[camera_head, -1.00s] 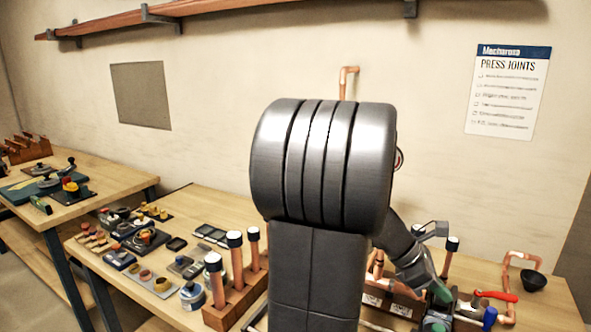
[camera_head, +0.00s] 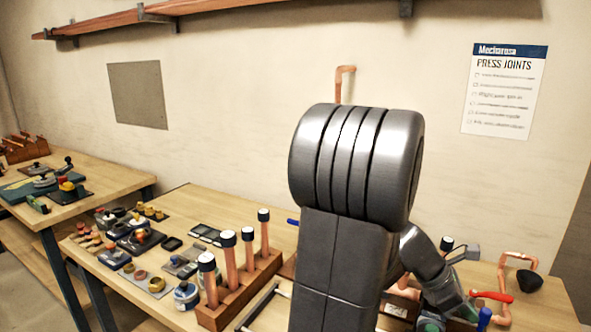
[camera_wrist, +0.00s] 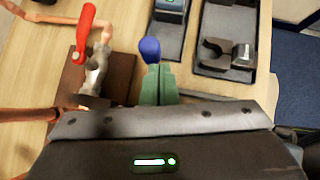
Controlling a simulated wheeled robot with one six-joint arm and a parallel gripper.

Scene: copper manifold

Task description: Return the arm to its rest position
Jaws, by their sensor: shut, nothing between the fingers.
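My arm fills the middle of the head view and hides part of the bench behind it. My gripper (camera_wrist: 158,76) shows in the wrist view as two green fingertips pressed together, with nothing between them. A blue rounded handle end (camera_wrist: 150,49) appears just beyond the fingertips; I cannot tell whether they touch. In the head view the gripper end is low at the right, over the bench, and partly hidden by my arm.
A red-handled valve (camera_wrist: 86,30) on copper pipe stands left of the fingertips. A dark tray (camera_wrist: 226,62) lies to the right. A wooden rack (camera_head: 238,296) holds upright copper pipes left of my arm. A copper pipe (camera_head: 339,84) stands out from the wall behind.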

